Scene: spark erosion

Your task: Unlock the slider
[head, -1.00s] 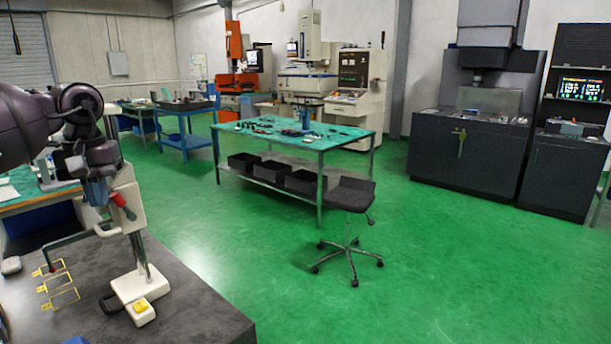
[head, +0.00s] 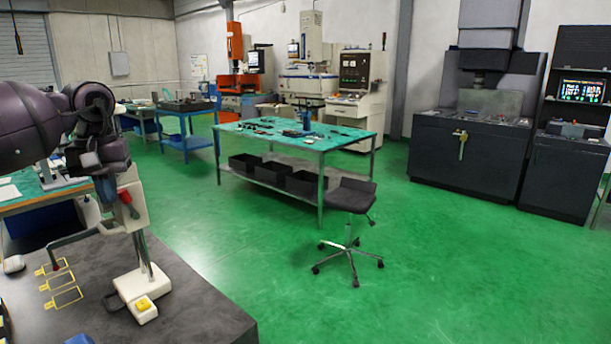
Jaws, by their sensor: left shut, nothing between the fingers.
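A white stand device stands on the dark grey table (head: 205,300). It has a white base with a yellow button (head: 143,303), a chrome column (head: 148,255) and a white upper slider head (head: 135,190). A small red lever (head: 126,198) with a dark end shows on the head. My left gripper (head: 106,192) points down, shut and empty, at the left side of the head, close to the red lever. The arm hides part of the head, and I cannot tell whether the fingers touch the lever. My right gripper is out of view.
A teal-topped workbench (head: 290,135) and a black stool (head: 350,197) stand farther off.

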